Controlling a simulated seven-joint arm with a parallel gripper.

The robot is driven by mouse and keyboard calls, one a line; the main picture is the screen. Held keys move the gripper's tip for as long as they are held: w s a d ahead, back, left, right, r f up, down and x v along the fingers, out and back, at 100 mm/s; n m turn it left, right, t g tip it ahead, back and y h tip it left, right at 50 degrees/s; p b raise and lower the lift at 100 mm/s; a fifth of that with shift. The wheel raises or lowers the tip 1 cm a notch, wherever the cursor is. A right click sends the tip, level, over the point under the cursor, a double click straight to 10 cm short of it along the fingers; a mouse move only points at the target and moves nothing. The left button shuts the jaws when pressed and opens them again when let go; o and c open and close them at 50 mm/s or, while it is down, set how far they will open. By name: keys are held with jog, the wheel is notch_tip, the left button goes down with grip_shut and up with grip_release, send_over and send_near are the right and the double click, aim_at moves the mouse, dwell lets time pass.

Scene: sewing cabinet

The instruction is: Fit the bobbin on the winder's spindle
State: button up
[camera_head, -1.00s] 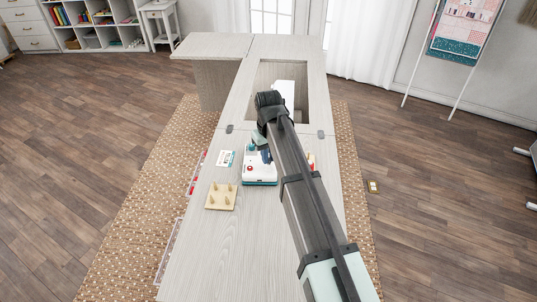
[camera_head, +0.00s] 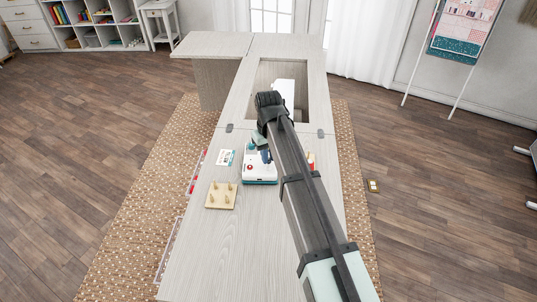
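The winder (camera_head: 259,175), a white box with a teal base and a red button, stands on the cabinet top left of my arm. My gripper (camera_head: 262,150) is over the back of the winder, partly hidden by my own arm. Something dark blue shows at its tips, but it is too small to tell whether this is the bobbin. I cannot tell whether the fingers are open or shut. The spindle is not visible, hidden by the gripper or too small to make out.
A wooden peg board (camera_head: 221,196) with several pegs lies front left of the winder. A printed card (camera_head: 225,158) lies left of it. An orange-red item (camera_head: 311,160) shows right of my arm. The cabinet top (camera_head: 240,245) is clear in front. A rectangular opening lies behind.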

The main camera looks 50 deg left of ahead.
jog(key=o, duration=0.5)
jog(key=shift+r, duration=0.1)
notch_tip(320, 180, up, 14)
jog(key=shift+f, duration=0.2)
dwell(0.3)
dwell(0.5)
